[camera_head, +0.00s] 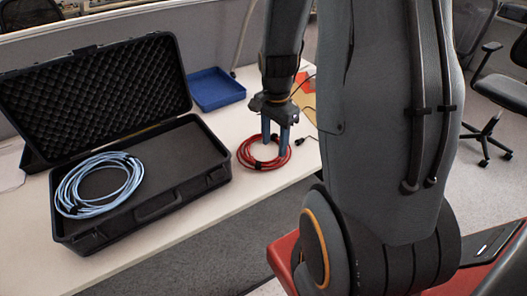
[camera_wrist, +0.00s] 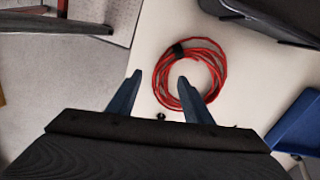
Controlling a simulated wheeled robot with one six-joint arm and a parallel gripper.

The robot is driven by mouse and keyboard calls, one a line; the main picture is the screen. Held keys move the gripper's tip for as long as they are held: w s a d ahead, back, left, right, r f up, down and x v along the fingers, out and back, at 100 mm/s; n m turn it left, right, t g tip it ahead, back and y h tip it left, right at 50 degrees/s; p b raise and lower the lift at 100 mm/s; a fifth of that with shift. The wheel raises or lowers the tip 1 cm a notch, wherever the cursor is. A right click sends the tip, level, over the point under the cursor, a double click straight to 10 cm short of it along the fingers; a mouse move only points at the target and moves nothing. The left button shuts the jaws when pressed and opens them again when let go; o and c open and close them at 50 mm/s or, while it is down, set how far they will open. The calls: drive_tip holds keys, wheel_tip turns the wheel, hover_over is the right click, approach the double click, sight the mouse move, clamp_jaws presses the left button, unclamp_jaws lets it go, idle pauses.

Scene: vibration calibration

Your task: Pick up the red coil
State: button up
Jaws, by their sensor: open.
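The red coil (camera_head: 247,155) lies flat on the white table, to the right of the open black case. It also shows in the wrist view (camera_wrist: 221,62), with a black tie on its upper left part. My gripper (camera_head: 274,150) points down at the coil with its two blue fingers apart. In the wrist view my gripper (camera_wrist: 158,80) is open; its right finger overlaps the coil's lower left part and its left finger is over bare table. I cannot tell whether the fingers touch the coil. Nothing is held between them.
The open black case (camera_head: 150,209) holds a light blue coil (camera_head: 70,190). A blue tray (camera_head: 216,89) lies behind on the white table (camera_head: 205,215). A small black connector lies near the coil. The table's front edge is close to the coil.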

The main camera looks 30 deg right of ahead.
sight(277, 159)
drive_tip(key=shift+w+d+f+m, duration=0.15)
drive_tip(key=shift+d+f+m, duration=0.55)
drive_tip(key=shift+f, duration=0.05)
drive_tip(key=shift+w+d+f+p, duration=0.15)
drive_tip(key=shift+f+p, duration=0.25)
drive_tip(key=shift+f, duration=1.45)
drive_tip(key=shift+w+d+f+p, duration=0.15)
drive_tip(key=shift+f+p, duration=0.25)
drive_tip(key=shift+f, duration=1.45)
clamp_jaws()
